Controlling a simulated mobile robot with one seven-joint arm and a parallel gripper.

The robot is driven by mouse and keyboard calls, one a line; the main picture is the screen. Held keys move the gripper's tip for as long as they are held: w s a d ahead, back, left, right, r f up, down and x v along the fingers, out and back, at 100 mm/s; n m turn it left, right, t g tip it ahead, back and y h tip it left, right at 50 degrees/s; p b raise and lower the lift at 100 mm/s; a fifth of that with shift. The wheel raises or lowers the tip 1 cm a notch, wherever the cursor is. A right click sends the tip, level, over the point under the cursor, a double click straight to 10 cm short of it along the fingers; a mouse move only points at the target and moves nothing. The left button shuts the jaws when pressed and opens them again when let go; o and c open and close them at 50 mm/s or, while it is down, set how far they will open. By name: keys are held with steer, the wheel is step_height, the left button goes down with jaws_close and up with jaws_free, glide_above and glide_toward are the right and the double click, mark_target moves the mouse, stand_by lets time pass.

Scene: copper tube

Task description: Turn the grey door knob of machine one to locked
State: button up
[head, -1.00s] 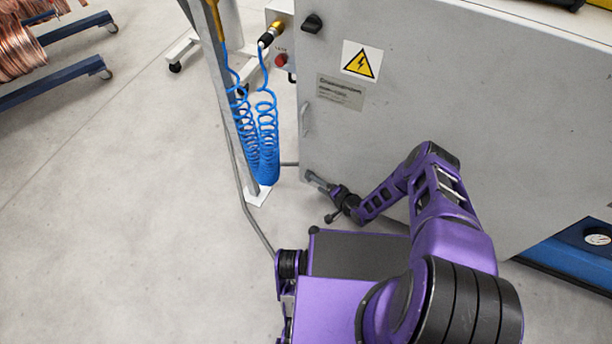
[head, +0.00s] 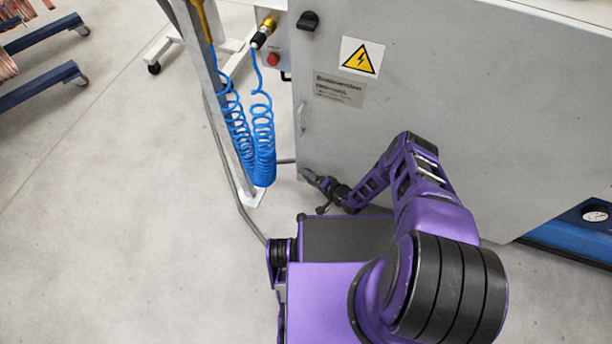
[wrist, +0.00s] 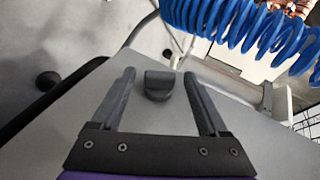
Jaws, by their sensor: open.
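In the wrist view a dark grey knob (wrist: 159,86) on the grey door panel shows between my fingers, near their tips; no contact is visible. My gripper (wrist: 159,75) is open and empty, with one finger on each side of the knob. In the head view my gripper (head: 308,176) is low by the left edge of the grey cabinet (head: 430,70), and its fingers are small there. A dark knob (head: 308,21) sits high on the cabinet's left edge in that view. I cannot tell from the head view whether it is the same knob.
Blue coiled hoses (head: 262,140) hang by a grey post (head: 222,100) left of the cabinet; they also cross the wrist view's top right. A small door handle (head: 301,120) and a warning sign (head: 362,57) are on the door.

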jaws_close()
stand_by(0.5)
steer(key=shift+r+h, duration=0.15)
steer(key=shift+h, duration=0.15)
steer(key=shift+a+r+n+g+h+p, duration=0.2)
steer(key=shift+n+g+h+p, duration=0.1)
steer(key=shift+g+h+p, duration=0.35)
steer(key=h, duration=0.1)
steer(key=g+h+p, duration=0.1)
steer(key=h, duration=0.1)
steer(key=shift+w+a+r+n+p, duration=0.1)
steer(key=shift+a+n+p, duration=0.1)
steer(key=shift+n+p, duration=0.15)
steer(key=shift+w+a+n+g+h+b, duration=0.1)
steer(key=shift+a+n+g+h+b, duration=0.2)
steer(key=shift+h, duration=0.35)
steer(key=shift+d+n+g+h+b, duration=0.1)
steer(key=shift+g+h, duration=0.25)
steer(key=shift+h, duration=0.25)
steer(key=shift+a+n+g+h+b, duration=0.2)
steer(key=shift+g+h+b, duration=0.3)
steer(key=shift+h+b, duration=0.6)
steer(key=shift+d+h, duration=0.1)
steer(key=shift+h, duration=0.5)
